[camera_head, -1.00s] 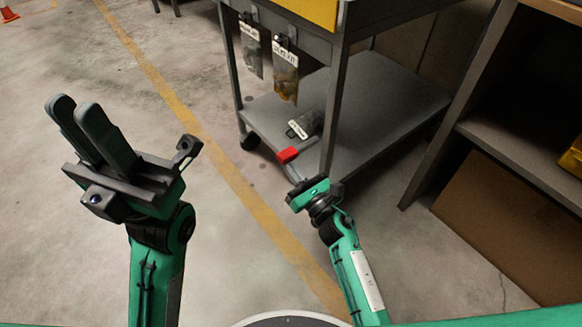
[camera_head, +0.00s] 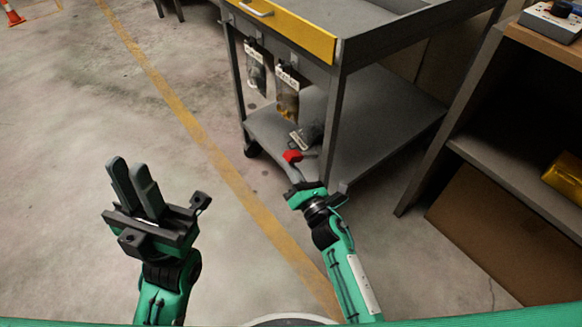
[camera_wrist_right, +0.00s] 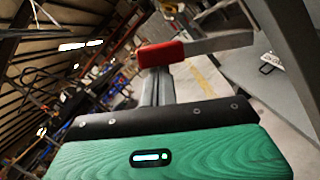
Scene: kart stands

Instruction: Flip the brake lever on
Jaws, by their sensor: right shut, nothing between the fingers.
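The brake lever has a red end (camera_head: 292,156) and a grey arm, low at the near side of the grey cart (camera_head: 340,130). In the right wrist view the red end (camera_wrist_right: 162,53) sits at the fingertips, with the grey arm (camera_wrist_right: 215,43) running right. My right gripper (camera_head: 296,174) is shut with nothing between its fingers. Its fingers point up at the red end, which hides their tips; I cannot tell whether they touch. My left gripper (camera_head: 128,163) is raised over bare floor, far left of the lever, fingers close together; their gap is unclear.
Bagged parts (camera_head: 287,98) hang on the cart's side under a yellow drawer (camera_head: 283,22).

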